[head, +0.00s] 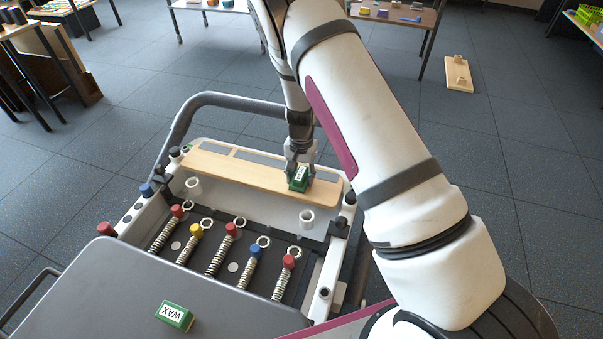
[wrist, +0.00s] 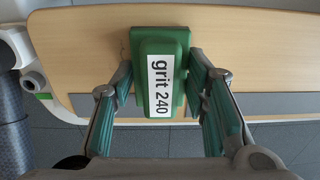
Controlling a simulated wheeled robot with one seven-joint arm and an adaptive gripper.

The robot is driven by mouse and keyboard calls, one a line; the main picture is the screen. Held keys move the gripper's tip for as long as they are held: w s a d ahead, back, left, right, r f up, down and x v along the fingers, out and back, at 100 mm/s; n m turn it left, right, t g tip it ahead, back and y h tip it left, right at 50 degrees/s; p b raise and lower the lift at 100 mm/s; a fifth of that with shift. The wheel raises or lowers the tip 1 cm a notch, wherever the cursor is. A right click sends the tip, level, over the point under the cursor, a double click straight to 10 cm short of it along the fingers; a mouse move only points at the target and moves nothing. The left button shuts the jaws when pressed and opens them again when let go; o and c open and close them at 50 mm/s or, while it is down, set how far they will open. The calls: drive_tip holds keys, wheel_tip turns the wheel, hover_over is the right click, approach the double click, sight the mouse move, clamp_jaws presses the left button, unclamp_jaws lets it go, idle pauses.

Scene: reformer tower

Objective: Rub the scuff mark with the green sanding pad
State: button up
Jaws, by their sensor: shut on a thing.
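The green sanding pad (head: 298,180) is in my gripper (head: 301,163). In the wrist view the pad (wrist: 162,75) carries a white label reading "grit 240", and both fingers are on its sides. The pad is over the right part of a long pale wooden board (head: 235,172), which fills much of the wrist view (wrist: 70,45). I cannot tell whether the pad touches the wood. I cannot make out the scuff mark clearly; the pad and fingers hide part of the board.
A green block labelled WAX (head: 174,316) lies on the grey carriage (head: 110,285). Springs with coloured knobs (head: 217,255) fill the frame between carriage and board. A curved dark bar (head: 220,98) stands behind the board. Tables stand farther off across open floor.

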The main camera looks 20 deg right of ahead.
drive_tip(key=shift+s+a+f, duration=0.1)
drive_tip(key=shift+s+a, duration=0.25)
drive_tip(key=shift+s, duration=0.15)
drive_tip(key=shift+w+d, duration=1)
drive_tip(key=shift+w, duration=0.3)
drive_tip(key=shift+s+a, duration=0.5)
drive_tip(key=shift+s, duration=0.1)
drive_tip(key=shift+s+a, duration=0.55)
drive_tip(key=shift+s, duration=0.15)
drive_tip(key=shift+w+d+f, duration=0.1)
drive_tip(key=shift+w+d, duration=0.4)
drive_tip(key=shift+w, duration=0.1)
drive_tip(key=shift+w+d, duration=0.1)
drive_tip(key=shift+c, duration=0.6)
drive_tip(key=shift+w+d, duration=0.5)
drive_tip(key=shift+w, duration=0.1)
drive_tip(key=shift+s+a+r, duration=0.2)
drive_tip(key=shift+s+a, duration=0.35)
drive_tip(key=shift+s, duration=0.05)
drive_tip(key=shift+s+a+f+p, duration=0.1)
drive_tip(key=shift+s+a+p, duration=0.2)
drive_tip(key=shift+s+a, duration=0.35)
drive_tip(key=shift+w+d, duration=1.1)
drive_tip(key=shift+w, duration=0.15)
